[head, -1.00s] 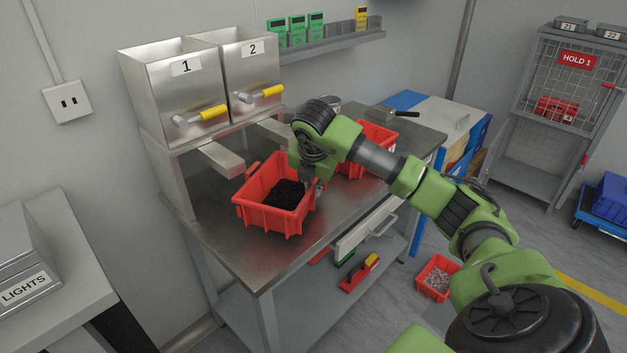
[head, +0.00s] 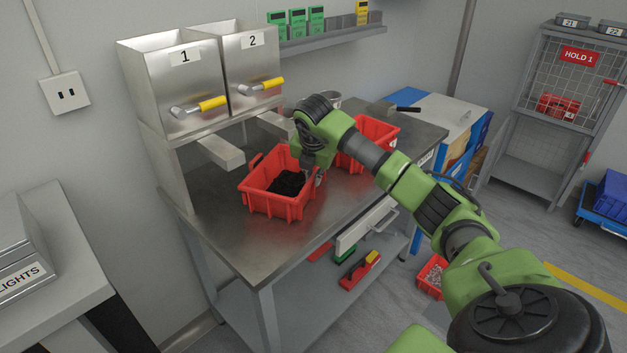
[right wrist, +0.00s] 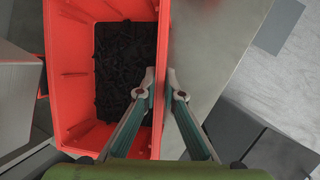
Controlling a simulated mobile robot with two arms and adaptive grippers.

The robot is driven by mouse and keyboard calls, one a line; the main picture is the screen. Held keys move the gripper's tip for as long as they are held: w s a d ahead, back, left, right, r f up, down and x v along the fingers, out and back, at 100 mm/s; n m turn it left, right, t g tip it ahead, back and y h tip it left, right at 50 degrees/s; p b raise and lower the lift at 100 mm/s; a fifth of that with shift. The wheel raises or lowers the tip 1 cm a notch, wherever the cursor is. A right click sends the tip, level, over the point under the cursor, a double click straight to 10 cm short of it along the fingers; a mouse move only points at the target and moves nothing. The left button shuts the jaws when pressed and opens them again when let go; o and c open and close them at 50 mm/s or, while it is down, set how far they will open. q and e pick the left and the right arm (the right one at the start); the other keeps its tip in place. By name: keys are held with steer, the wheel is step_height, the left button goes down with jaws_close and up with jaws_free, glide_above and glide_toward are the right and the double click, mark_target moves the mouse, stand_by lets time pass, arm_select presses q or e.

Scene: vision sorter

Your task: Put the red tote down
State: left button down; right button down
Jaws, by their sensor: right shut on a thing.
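The red tote (head: 270,204) is at the front left of the steel bench, below the two hoppers, with dark black pieces inside. It looks about level; I cannot tell whether its base touches the bench top or is slightly above it. My right gripper (head: 318,178) is at the tote's right side, its fingers partly hidden by my arm in the head view. In the right wrist view, the gripper (right wrist: 161,82) has one finger inside and one outside the tote wall, shut on the rim of the tote (right wrist: 72,100). My left gripper is not in view.
The steel bench (head: 225,225) has bare room in front and left of the tote. Hoppers 1 (head: 175,90) and 2 (head: 250,65) stand behind, their chutes overhanging the bench. A second red tote (head: 378,130) sits farther right, partly behind my arm.

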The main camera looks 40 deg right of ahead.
steer(key=shift+r, duration=0.15)
steer(key=c, duration=2.2)
jaws_free()
steer(key=shift+o, duration=0.2)
steer(key=shift+s+a, duration=0.1)
